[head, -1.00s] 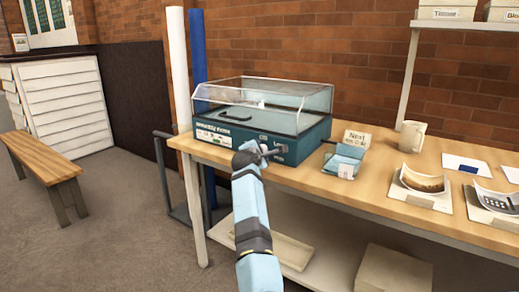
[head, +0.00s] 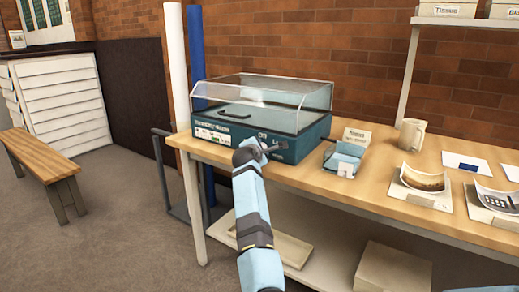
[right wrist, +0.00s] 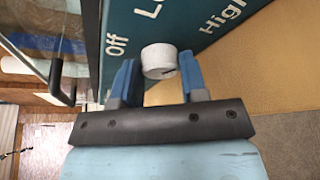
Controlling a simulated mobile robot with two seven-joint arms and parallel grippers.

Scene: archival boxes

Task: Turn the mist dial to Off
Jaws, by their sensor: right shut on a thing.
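The teal humidity chamber (head: 262,118) with a clear lid stands on the wooden table. The mist dial is a small white round knob (right wrist: 159,61) on its teal front panel (right wrist: 190,20), with the words Off, Lo-something and High around it. A small dark mark shows on the knob's lower right; I cannot tell which setting it points to. My right gripper (right wrist: 157,82) is at the panel, with its blue fingers on either side of the knob and shut on it. In the head view my right gripper (head: 274,147) hides the knob. My left gripper is not in view.
A small clear-and-teal holder (head: 343,160) with a sign card (head: 356,137) stands right of the chamber. White and blue rolls (head: 177,70) stand at the left table end.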

